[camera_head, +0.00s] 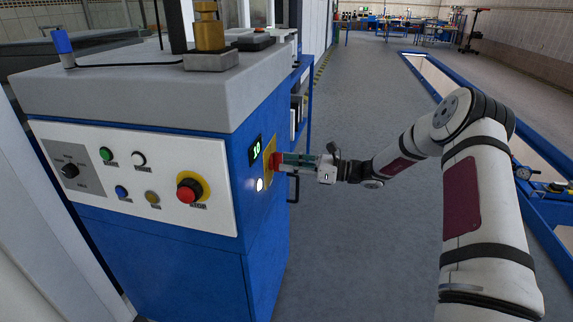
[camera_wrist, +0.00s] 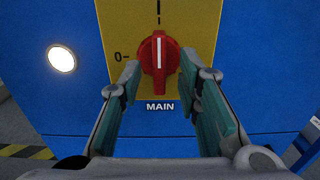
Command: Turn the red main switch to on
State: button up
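The red main switch (camera_wrist: 158,55) is a round knob with a white pointer line, on a yellow plate (camera_wrist: 200,22) labelled MAIN. The white line stands vertical, in line with a tick above it; a "0" mark is at its left. In the head view the switch (camera_head: 275,161) is on the right side of the blue machine. My gripper (camera_wrist: 159,68) is open, with one green-padded finger on each side of the knob. Whether the fingertips touch it, I cannot tell. My gripper (camera_head: 287,159) partly hides the switch in the head view.
A lit white lamp (camera_wrist: 62,58) is left of the plate. A green display (camera_head: 256,149) sits above it. The machine's front panel (camera_head: 130,165) carries several buttons and a red stop button (camera_head: 189,190). Open floor (camera_head: 370,110) lies to the right.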

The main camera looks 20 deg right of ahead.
jog(key=v, duration=1)
jog(key=shift+s+d, duration=0.15)
jog(key=shift+d, duration=0.1)
